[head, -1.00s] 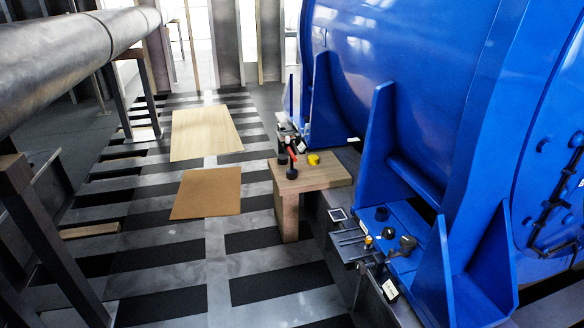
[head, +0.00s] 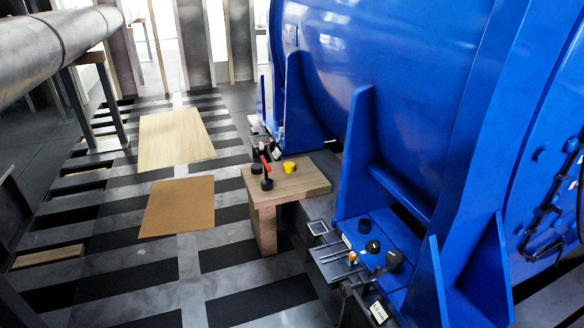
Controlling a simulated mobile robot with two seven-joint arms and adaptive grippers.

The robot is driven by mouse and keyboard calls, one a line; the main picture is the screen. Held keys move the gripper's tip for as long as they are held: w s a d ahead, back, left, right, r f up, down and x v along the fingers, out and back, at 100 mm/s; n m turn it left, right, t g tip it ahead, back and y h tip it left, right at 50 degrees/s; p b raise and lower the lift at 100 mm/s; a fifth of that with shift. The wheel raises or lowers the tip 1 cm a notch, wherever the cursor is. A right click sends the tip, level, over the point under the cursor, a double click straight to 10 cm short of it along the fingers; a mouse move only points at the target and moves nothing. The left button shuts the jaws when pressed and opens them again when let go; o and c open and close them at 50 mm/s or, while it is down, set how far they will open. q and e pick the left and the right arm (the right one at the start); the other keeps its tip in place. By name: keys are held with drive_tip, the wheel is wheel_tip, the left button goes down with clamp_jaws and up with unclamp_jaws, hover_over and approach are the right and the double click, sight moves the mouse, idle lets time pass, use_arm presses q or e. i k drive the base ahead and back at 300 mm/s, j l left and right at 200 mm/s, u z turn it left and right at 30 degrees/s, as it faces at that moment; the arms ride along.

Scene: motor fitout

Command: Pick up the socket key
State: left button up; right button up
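No socket key can be made out for certain. A small wooden stand (head: 310,184) beside the blue motor holds a red and black upright tool (head: 264,164), which may be the key but is too small to tell. Its black lower end is near the stand's left edge. Neither of my grippers is in view, and nothing is seen touching the tool.
A yellow cup-like piece (head: 289,167) is on the stand. The blue motor (head: 420,90) fills the right side; its foot carries black knob-like parts (head: 372,246). Two boards, one pale (head: 175,138) and one brown (head: 178,206), lie on the striped floor. A large pipe (head: 55,45) runs upper left.

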sight(266, 184)
drive_tip(key=i+j+z, duration=0.9)
drive_tip(key=j, duration=0.5)
drive_tip(key=i+j+z, duration=0.2)
drive_tip(key=j+z, duration=0.25)
drive_tip(key=j, duration=0.4)
drive_tip(key=i+j+z, duration=0.1)
drive_tip(key=j+z, duration=0.35)
drive_tip(key=j, duration=0.5)
drive_tip(key=k+j+z, duration=0.1)
drive_tip(key=j+z, duration=0.35)
drive_tip(key=j, duration=0.5)
